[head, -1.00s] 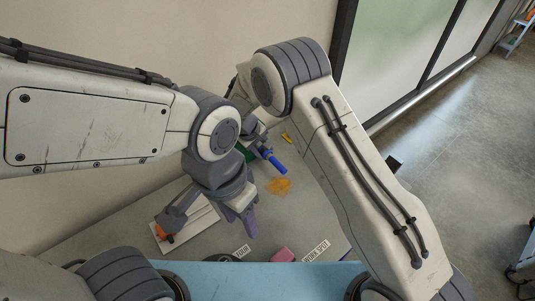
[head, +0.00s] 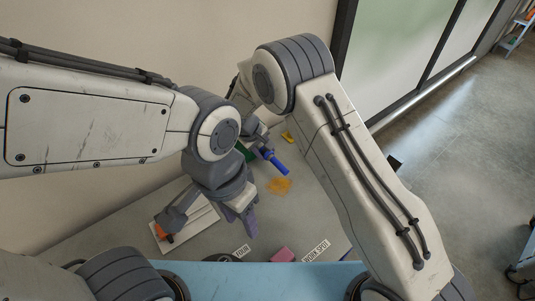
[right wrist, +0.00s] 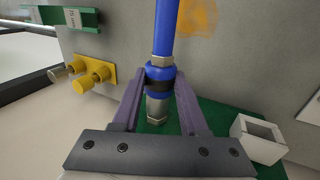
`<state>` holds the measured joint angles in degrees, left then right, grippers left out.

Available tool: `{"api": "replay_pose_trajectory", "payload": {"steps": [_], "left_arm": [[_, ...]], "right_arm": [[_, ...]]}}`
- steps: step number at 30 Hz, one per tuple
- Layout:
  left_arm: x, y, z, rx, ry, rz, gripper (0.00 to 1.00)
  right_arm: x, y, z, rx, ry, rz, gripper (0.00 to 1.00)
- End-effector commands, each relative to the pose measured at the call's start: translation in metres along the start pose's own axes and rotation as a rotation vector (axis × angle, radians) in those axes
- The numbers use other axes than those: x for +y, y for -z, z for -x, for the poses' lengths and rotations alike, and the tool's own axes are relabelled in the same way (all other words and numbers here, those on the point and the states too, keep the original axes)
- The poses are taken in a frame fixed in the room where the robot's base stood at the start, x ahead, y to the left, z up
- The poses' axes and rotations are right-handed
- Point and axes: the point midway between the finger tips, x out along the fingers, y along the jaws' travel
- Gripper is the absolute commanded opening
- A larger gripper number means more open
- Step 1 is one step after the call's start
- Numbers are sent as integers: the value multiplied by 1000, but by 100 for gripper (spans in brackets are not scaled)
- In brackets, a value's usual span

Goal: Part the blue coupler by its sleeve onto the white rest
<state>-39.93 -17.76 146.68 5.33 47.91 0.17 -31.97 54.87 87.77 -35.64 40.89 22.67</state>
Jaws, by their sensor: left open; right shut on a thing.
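The blue coupler (right wrist: 160,72) has a blue body, a dark band and silver nuts at its ends. A long blue length (right wrist: 166,25) runs from it to the top of the right wrist view. My right gripper (right wrist: 159,85) is shut on the coupler around the dark band. In the head view the blue length (head: 276,163) sticks out beside my right gripper, which is mostly hidden by the arms. A small white open-topped block (right wrist: 257,136), likely the white rest, stands on a green base right of the gripper. My left gripper (head: 246,218) is open and empty above the grey top.
A white tray (head: 201,216) with an orange-tipped thing is under my left arm. An orange stain (head: 279,185) marks open grey surface.

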Motion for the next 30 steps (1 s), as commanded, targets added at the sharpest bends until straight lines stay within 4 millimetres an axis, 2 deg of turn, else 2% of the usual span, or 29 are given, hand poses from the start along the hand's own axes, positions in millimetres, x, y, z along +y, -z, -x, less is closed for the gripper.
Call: {"api": "replay_pose_trajectory", "payload": {"steps": [30], "left_arm": [[-1, -1, -19, 0, 0, 0, 50]], "right_arm": [[0, -41, -1, 1, 0, -1, 0]]}}
